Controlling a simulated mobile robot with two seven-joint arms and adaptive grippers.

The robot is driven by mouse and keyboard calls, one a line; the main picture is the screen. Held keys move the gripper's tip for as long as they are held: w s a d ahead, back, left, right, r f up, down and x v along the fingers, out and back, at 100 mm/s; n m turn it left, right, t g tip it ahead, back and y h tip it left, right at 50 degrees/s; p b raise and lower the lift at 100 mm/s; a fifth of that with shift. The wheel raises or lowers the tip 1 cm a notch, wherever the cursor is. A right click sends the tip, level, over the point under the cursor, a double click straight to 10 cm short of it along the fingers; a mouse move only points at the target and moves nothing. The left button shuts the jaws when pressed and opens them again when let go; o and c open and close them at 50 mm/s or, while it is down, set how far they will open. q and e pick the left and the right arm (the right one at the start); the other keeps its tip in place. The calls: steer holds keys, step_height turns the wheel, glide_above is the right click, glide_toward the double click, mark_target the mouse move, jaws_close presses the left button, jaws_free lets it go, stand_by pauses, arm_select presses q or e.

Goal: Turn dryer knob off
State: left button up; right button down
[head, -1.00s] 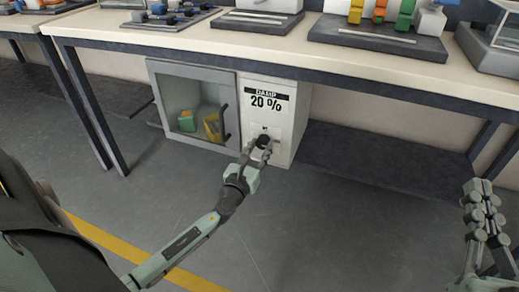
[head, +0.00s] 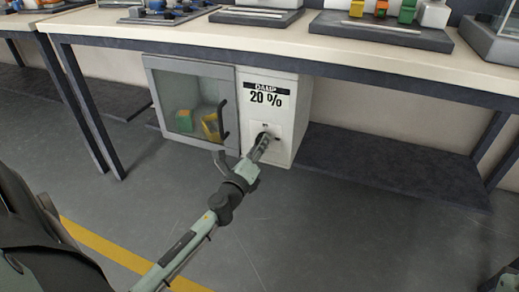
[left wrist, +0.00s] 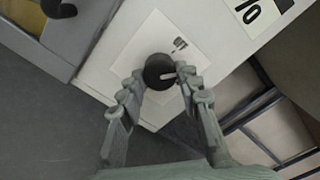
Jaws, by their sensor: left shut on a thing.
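The dryer (head: 286,128) is a pale cabinet under the workbench, with a display reading "DAMP 20 %". Its dark round knob (left wrist: 155,66) sits on a white plate on the front panel and has a light pointer mark. My left gripper (left wrist: 158,80) is shut on the knob, with a finger on each side of it. In the head view, my left gripper (head: 261,143) is seen turned edge-on and covers most of the knob. My right gripper is out of view.
A grey glass-fronted door (head: 190,105) with a dark handle (head: 223,120) is left of the panel; green and yellow items show behind it. The bench top (head: 200,38) overhangs the dryer. A dark low shelf (head: 390,165) lies right. The floor in front is clear.

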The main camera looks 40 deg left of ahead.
arm_select(q)
steer(key=n, duration=0.7)
stand_by(0.6)
steer(key=o, duration=1.2)
steer(key=shift+n, duration=0.3)
steer(key=shift+c, duration=0.2)
